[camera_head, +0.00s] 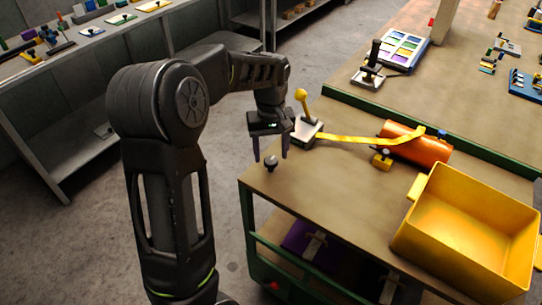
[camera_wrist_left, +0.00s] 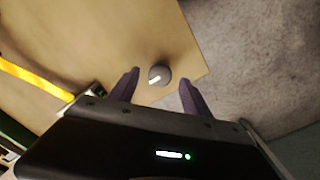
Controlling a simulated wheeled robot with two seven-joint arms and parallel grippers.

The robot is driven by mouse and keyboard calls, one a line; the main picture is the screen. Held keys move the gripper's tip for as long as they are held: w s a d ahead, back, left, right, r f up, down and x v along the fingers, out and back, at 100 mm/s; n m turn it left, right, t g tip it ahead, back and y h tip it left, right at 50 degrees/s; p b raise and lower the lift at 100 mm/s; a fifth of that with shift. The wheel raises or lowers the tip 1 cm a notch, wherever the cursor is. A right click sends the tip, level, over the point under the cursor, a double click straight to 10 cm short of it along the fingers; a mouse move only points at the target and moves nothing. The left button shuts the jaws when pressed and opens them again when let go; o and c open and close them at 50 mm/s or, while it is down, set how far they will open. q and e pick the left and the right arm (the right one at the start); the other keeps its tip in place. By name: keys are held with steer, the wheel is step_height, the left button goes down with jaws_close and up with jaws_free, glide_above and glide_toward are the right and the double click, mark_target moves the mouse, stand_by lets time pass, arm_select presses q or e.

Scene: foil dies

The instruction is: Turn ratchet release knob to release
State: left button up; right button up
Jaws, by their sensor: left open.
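A small dark round knob (camera_head: 270,162) with a pale mark sits near the left corner of the brown tabletop. It also shows in the left wrist view (camera_wrist_left: 159,75), ahead of and between the fingertips. My left gripper (camera_head: 270,156) is open, pointing down over the knob, with one dark finger to each side in the picture. I cannot tell whether the fingers touch it; in the wrist view there are gaps. A yellow strap (camera_head: 365,142) runs from a grey ratchet base with a yellow lever (camera_head: 303,104) to an orange cylinder (camera_head: 416,146). My right gripper is not in view.
A yellow bin (camera_head: 464,232) stands at the right of the cart top (camera_head: 330,185). A small yellow block (camera_head: 381,160) lies by the cylinder. The cart's edge is close to the knob. Another bench with a joystick (camera_head: 372,66) is behind.

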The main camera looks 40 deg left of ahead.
mark_target(270, 162)
arm_select(q)
steer(key=shift+f, duration=1.2)
jaws_close()
